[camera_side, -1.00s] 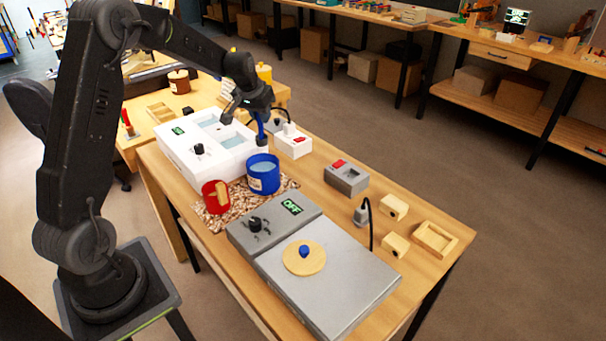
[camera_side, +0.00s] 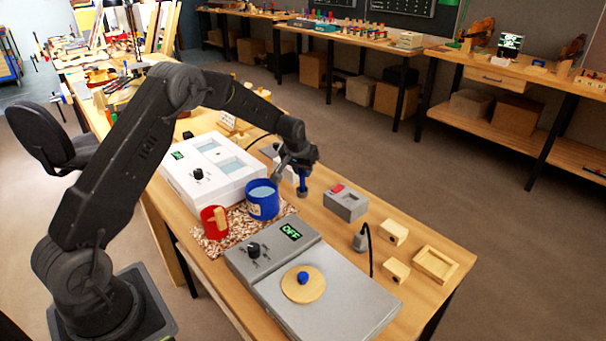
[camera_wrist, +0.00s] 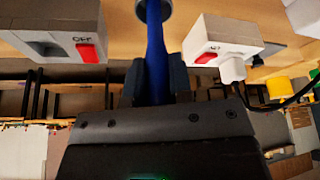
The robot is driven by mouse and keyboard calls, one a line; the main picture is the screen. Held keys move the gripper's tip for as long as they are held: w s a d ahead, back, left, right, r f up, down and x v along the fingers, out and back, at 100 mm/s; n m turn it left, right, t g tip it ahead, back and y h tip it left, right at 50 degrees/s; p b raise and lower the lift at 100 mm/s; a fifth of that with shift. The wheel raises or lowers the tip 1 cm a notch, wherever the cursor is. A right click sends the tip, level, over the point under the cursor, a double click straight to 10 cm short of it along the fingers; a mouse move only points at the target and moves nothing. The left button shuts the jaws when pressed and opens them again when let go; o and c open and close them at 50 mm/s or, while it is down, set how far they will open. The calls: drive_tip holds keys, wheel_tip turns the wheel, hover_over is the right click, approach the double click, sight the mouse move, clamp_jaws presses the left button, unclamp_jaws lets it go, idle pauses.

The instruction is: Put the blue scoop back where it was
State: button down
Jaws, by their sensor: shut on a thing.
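My gripper (camera_side: 299,172) is shut on the blue scoop (camera_side: 303,184), which hangs upright below it, just right of the blue pot. In the wrist view the scoop's blue handle (camera_wrist: 157,65) runs between the two dark fingers of my gripper (camera_wrist: 158,80), with a round grey bowl (camera_wrist: 153,10) at its far end. The blue pot (camera_side: 262,203) stands on a speckled mat (camera_side: 238,228) and holds pale blue liquid. The scoop is outside the pot and above the table.
A red mug (camera_side: 213,224) stands left of the pot. A white two-well bath (camera_side: 212,172) is behind. A grey hotplate unit (camera_side: 325,285) showing OFF is in front. A grey switch box (camera_side: 345,201), a plug with a cable (camera_side: 361,238) and wooden blocks (camera_side: 393,233) are to the right.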

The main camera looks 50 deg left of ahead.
drive_tip(key=shift+f, duration=0.85)
drive_tip(key=shift+f, duration=0.2)
drive_tip(key=c, duration=1)
unclamp_jaws()
